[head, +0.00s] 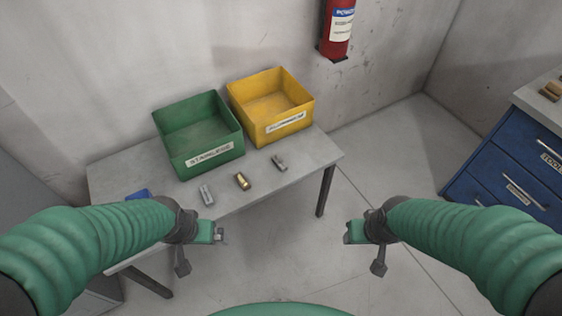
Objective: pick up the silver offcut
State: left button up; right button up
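Two silver-grey metal pieces lie on the grey table in the head view. One silver offcut (207,194) is near the front edge, below the green bin. The other silver piece (279,163) is further right, below the yellow bin. A brass-coloured piece (242,181) lies between them. My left gripper (219,236) is in front of the table, nearer to me than the left silver piece and apart from it. My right gripper (347,234) is right of the table over the floor. Neither appears to hold anything; their finger gaps are too small to judge.
A green bin (205,163) labelled STAINLESS and a yellow bin (292,129) with its own label stand at the table's (310,158) back. A blue item (138,196) is partly behind my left arm. Blue drawers (510,170) stand far right; a fire extinguisher (338,30) hangs on the wall.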

aim_at(281, 165)
jog(key=i+j+u, duration=0.1)
jog(key=i+j, duration=0.45)
jog(key=i, duration=0.3)
jog(key=i+j+u, duration=0.15)
jog(key=i, duration=0.3)
jog(key=j, duration=0.1)
